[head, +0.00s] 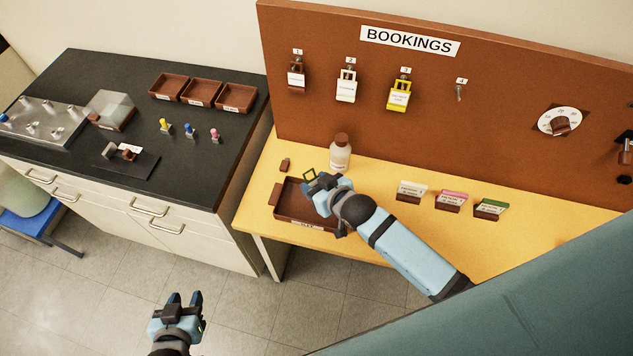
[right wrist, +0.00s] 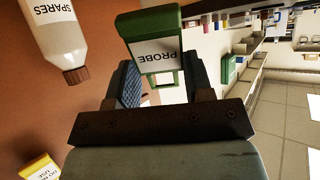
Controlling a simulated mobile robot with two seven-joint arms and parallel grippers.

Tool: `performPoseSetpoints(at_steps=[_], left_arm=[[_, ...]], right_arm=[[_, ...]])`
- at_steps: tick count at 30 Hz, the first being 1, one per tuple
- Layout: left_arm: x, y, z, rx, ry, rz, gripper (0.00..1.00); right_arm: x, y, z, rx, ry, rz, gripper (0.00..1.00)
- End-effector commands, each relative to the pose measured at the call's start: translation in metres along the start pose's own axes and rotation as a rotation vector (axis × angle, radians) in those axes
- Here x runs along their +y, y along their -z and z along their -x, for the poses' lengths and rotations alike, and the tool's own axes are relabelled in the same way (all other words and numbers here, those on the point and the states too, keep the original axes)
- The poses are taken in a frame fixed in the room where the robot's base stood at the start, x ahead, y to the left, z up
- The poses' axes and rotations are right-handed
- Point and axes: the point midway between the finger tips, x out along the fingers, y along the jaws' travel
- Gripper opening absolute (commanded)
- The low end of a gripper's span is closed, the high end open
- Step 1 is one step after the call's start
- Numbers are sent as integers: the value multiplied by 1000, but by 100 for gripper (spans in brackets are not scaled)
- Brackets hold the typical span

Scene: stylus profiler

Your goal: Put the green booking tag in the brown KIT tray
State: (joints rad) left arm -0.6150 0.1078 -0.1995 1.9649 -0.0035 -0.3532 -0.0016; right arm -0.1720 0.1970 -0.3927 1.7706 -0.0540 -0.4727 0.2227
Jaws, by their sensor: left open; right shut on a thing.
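The green booking tag (right wrist: 152,32) with a white PROBE label is held between the fingers of my right gripper (right wrist: 161,82) in the right wrist view. In the head view the tag's green frame (head: 309,174) shows at the tips of my right gripper (head: 318,184). The brown KIT tray (head: 281,212) lies on the yellow table, and my right gripper is over its back right part, hiding much of it. I cannot tell the tag's height above the tray. My left gripper (head: 184,300) is open and empty over the floor in front of the black counter.
A SPARES bottle (head: 340,156) stands just behind the tray, beside a small brown piece (head: 285,164). Three card holders (head: 450,201) stand to the right. The BOOKINGS board (head: 480,120) holds brown, white and yellow tags; hook 4 (head: 460,92) is bare. A black counter (head: 80,75) is left.

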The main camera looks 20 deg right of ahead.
Motion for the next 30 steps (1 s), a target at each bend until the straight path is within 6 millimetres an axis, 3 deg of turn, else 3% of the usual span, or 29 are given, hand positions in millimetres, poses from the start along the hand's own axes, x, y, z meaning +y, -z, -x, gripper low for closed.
performPoseSetpoints(at_steps=[18, 30], left_arm=[[2, -31, -10, -8, -21, -37, 40], [4, -25, -17, 6, -24, -34, 40]], right_arm=[[2, -55, -30, 0, -1, 0, 5], [2, -63, -35, 1, 0, 0, 5]])
